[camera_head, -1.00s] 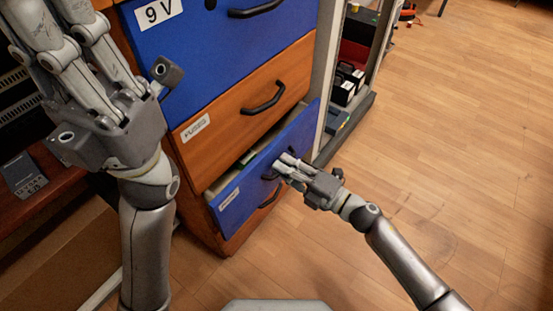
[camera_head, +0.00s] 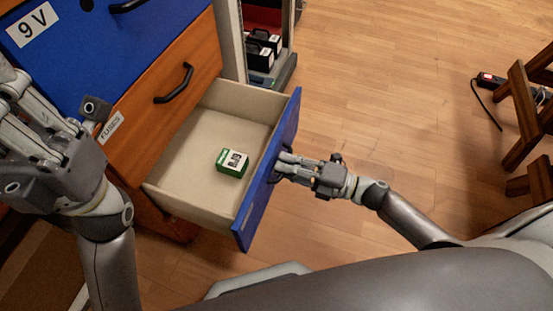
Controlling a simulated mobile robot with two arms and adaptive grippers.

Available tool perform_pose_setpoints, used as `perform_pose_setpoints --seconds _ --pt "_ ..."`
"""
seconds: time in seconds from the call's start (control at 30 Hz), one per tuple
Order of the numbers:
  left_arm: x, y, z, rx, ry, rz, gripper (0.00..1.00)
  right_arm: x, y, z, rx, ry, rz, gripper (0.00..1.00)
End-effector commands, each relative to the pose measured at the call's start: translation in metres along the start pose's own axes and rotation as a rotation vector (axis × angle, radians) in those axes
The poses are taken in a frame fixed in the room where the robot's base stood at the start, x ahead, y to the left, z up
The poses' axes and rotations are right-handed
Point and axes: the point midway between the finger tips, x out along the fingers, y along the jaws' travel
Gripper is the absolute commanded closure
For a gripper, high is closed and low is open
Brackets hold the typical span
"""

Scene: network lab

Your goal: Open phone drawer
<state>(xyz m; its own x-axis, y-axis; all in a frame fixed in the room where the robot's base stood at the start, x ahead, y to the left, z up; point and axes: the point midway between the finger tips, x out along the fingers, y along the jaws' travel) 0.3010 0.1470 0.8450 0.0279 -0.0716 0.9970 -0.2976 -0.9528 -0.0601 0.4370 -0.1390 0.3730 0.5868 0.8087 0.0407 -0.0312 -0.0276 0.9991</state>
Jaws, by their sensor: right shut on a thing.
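A drawer with a blue front (camera_head: 257,203) stands well open, and its pale inside shows. A small green and white box (camera_head: 232,163) lies in it. The label on this drawer's front is turned away from view. My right gripper (camera_head: 283,168) is shut on the drawer's handle, at the outer side of the blue front; the handle itself is mostly hidden by the fingers. My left gripper (camera_head: 22,120) is raised at the left edge, in front of the cabinet, partly cut off by the frame; I cannot tell whether it is open.
Above is a closed wooden drawer labelled FUSES (camera_head: 172,90), and above that a blue drawer labelled 9 V (camera_head: 80,50). A shelf with black boxes (camera_head: 262,45) stands behind. A wooden stool (camera_head: 525,110) and a cable are at the right. The floor between is clear.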

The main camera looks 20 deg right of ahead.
Motion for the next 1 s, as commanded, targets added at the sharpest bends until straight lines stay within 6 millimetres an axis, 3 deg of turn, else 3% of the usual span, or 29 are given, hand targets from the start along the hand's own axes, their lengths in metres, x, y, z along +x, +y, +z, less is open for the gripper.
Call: perform_pose_setpoints --seconds 0.4,0.43,0.6,1.0 --pt "-0.0012 -0.0003 -0.0016 0.000 -0.003 -0.004 1.00 -0.0030 -0.0011 -0.0002 -0.007 0.001 -0.003 1.00" --pt "-0.0011 -0.0003 -0.0017 0.000 -0.003 -0.004 1.00 -0.0030 -0.0012 -0.0002 -0.007 0.001 -0.003 0.87" --pt "-0.0006 -0.0004 -0.0021 0.000 -0.001 -0.004 1.00 -0.0028 -0.0008 -0.0001 -0.005 0.000 -0.002 0.67" --pt "0.0022 -0.0009 -0.0036 0.001 0.011 -0.005 1.00 -0.0106 -0.0009 0.0000 -0.001 -0.001 -0.003 0.67"
